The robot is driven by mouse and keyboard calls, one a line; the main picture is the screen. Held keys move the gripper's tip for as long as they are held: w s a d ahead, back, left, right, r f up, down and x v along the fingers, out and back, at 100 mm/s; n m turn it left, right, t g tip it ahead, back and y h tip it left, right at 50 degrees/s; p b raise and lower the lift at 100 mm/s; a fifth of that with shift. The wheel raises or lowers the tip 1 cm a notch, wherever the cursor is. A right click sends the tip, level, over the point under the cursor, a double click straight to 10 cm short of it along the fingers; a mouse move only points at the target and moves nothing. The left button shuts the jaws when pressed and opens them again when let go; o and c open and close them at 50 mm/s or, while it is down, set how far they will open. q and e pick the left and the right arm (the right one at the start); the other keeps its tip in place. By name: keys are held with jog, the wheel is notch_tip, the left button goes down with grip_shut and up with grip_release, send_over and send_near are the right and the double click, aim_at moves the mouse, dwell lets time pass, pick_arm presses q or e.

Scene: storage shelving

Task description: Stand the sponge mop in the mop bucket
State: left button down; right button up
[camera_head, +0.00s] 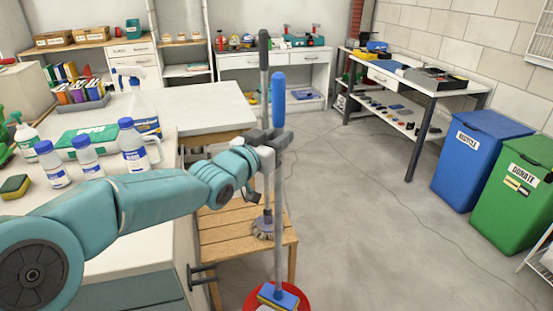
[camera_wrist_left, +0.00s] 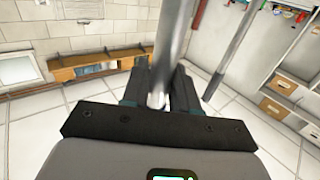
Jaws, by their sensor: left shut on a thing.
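The sponge mop has a blue grip (camera_head: 278,108), a grey pole and a blue head with a yellow sponge (camera_head: 279,297). My left gripper (camera_head: 272,140) is shut on its pole just below the blue grip. The mop hangs nearly upright. Its head appears over or inside the red mop bucket (camera_head: 304,295), which is cut off by the bottom edge; I cannot tell whether it touches the bottom. In the left wrist view the left gripper's fingers (camera_wrist_left: 160,92) close around the grey pole (camera_wrist_left: 172,40). My right gripper is not in view.
A black-handled brush (camera_head: 264,75) stands just behind the mop, above a wooden stool (camera_head: 225,236). The white counter (camera_head: 130,237) holds bottles on the left. Blue (camera_head: 474,155) and green (camera_head: 515,190) bins stand at the right. The middle floor is clear.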

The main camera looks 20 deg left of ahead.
pick_arm(q)
notch_tip(320, 180, down, 25)
jog(key=b, duration=1.6)
jog(key=shift+a, duration=0.15)
jog(key=shift+f+b, duration=0.6)
jog(key=shift+b, duration=0.3)
jog(key=c, duration=0.8)
grip_release()
